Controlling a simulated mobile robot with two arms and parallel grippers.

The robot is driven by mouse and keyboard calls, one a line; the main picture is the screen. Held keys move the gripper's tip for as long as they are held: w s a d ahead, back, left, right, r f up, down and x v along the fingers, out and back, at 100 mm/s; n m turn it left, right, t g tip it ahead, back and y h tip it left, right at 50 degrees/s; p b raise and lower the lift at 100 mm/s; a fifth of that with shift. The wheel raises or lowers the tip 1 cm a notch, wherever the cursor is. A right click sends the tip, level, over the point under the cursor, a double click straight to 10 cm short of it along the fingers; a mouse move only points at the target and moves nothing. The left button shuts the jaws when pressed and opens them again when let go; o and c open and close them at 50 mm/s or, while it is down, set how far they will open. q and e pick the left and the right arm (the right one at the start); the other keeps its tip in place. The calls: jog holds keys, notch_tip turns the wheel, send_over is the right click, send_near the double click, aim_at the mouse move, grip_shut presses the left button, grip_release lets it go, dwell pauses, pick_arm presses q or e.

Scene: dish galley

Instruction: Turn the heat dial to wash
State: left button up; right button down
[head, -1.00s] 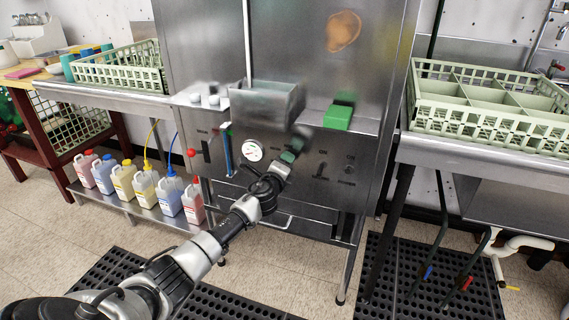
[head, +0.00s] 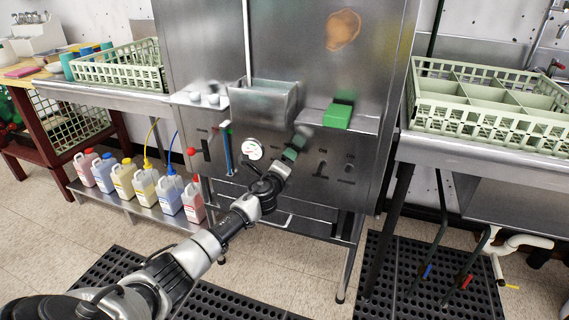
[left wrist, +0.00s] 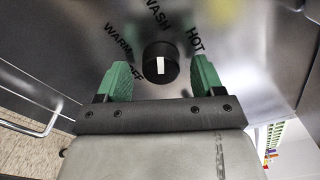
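The heat dial (left wrist: 160,63) is a round black knob with a white mark, on the steel panel in the left wrist view. The mark runs roughly upright on the picture's lower part of the knob. The labels WARM, WASH and HOT are printed around it; another label at its left is partly hidden. My left gripper (left wrist: 161,80) is open, with one green finger on either side of the dial and visible gaps to it. In the head view my left gripper (head: 295,146) is at the machine's front and hides the dial. My right gripper is not in view.
A green block (head: 338,116) sits on the ledge above right. Several bottles (head: 145,187) stand on a low shelf at left.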

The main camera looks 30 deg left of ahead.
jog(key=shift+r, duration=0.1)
pick_arm(q)
jog(key=p+v, duration=0.2)
jog(key=v, duration=0.9)
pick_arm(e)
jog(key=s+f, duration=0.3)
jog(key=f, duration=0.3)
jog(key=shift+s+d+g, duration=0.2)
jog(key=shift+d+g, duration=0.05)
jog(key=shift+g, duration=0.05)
